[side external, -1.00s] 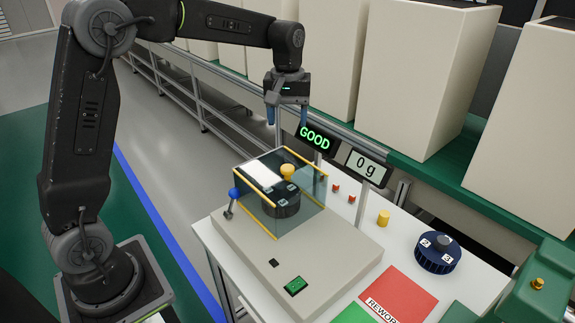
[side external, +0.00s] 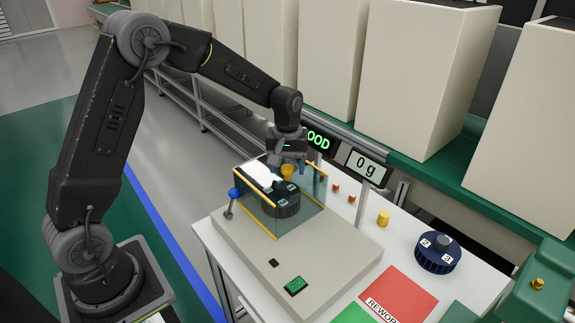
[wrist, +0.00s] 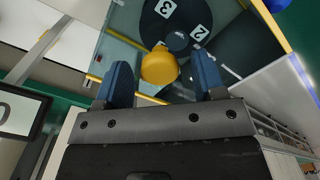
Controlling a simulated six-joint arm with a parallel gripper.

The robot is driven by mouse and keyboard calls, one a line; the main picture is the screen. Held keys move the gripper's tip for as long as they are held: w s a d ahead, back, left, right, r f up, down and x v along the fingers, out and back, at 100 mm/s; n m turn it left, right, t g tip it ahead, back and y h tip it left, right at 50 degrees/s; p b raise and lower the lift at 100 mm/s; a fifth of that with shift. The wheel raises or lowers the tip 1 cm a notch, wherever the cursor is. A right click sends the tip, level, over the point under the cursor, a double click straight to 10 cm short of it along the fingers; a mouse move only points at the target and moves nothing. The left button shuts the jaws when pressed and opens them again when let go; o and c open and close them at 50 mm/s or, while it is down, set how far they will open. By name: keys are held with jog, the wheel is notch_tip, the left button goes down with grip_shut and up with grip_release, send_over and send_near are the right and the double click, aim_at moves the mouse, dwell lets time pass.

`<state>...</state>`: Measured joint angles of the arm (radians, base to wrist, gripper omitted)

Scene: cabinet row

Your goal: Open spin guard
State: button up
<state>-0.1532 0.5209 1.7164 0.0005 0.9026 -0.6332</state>
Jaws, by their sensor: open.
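The spin guard (side external: 300,207) is a clear box with yellow edges, standing on a grey base unit (side external: 240,243). Its sides look closed around a dark rotor (side external: 287,204). A yellow knob (side external: 287,174) shows at the top of the guard. My gripper (side external: 287,164) is open above the guard, close to the knob. In the wrist view, its blue fingers (wrist: 160,66) appear on either side of the yellow knob (wrist: 160,68), with gaps on both sides. I cannot tell how far down the fingers reach. The numbered dark rotor (wrist: 180,25) shows beyond the knob.
A blue-knobbed lever (side external: 234,195) stands left of the guard. The GOOD sign (side external: 318,141) and 0 g display (side external: 366,168) stand close behind my gripper. A yellow cylinder (side external: 383,218) and dark blue numbered rotor (side external: 437,252) sit to the right.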

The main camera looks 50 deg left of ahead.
jog(key=shift+c, duration=0.4)
grip_shut()
